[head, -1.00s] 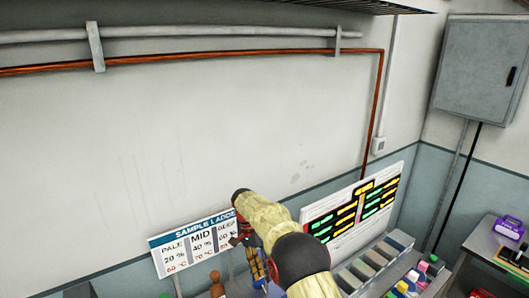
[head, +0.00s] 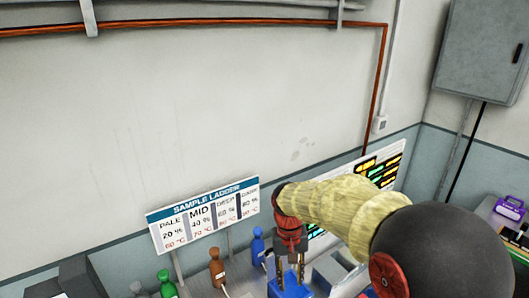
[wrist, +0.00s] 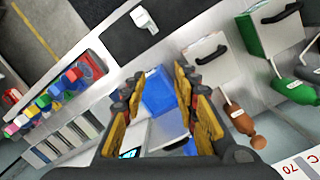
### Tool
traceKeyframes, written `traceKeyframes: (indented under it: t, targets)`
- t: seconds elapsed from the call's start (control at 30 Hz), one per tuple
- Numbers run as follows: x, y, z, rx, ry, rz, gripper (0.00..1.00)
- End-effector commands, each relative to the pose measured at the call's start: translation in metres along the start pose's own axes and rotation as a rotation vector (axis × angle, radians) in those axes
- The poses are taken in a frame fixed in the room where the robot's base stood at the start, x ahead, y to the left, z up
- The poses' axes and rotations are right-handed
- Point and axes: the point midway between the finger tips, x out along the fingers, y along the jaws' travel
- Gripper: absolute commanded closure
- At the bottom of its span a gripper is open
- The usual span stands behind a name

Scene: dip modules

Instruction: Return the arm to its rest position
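My yellow-sleeved arm (head: 340,205) reaches in from the lower right of the head view and bends down at a red wrist. My gripper (head: 289,272) points down over the bench with its two fingers apart. In the wrist view my gripper (wrist: 158,85) shows a clear gap between its yellow-padded fingers, with nothing held. A blue box (wrist: 158,95) shows below, through that gap; a blue box (head: 290,289) also shows under the fingers in the head view. The height between fingertips and box is hard to tell.
A sample ladder sign (head: 205,215) stands behind the bench. Green (head: 166,284), brown (head: 217,268) and blue (head: 258,247) bottles stand before it. A lit board (head: 385,168) is behind my arm. Several coloured items (wrist: 55,100) lie on the bench.

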Motion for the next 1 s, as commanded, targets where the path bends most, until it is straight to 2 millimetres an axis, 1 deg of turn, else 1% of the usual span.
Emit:
traceKeyframes:
  t: [0.03,0.2,0.33,0.47,0.5,0.7,0.83,0.9,1.0]
  targets:
    - [-0.001,0.008,0.015,-0.016,0.03,-0.01,0.7]
    - [-0.006,0.031,0.062,-0.067,0.12,-0.033,0.7]
    - [-0.004,0.046,0.099,-0.085,0.189,-0.044,0.7]
    - [0.002,0.06,0.134,-0.083,0.26,-0.049,0.7]
    - [0.005,0.063,0.145,-0.078,0.281,-0.051,0.7]
    - [0.022,0.08,0.195,-0.025,0.388,-0.056,0.7]
    - [0.028,0.089,0.218,0.009,0.464,-0.054,0.7]
    - [0.026,0.093,0.225,0.025,0.509,-0.052,0.7]
    - [0.018,0.098,0.229,0.045,0.568,-0.048,0.7]
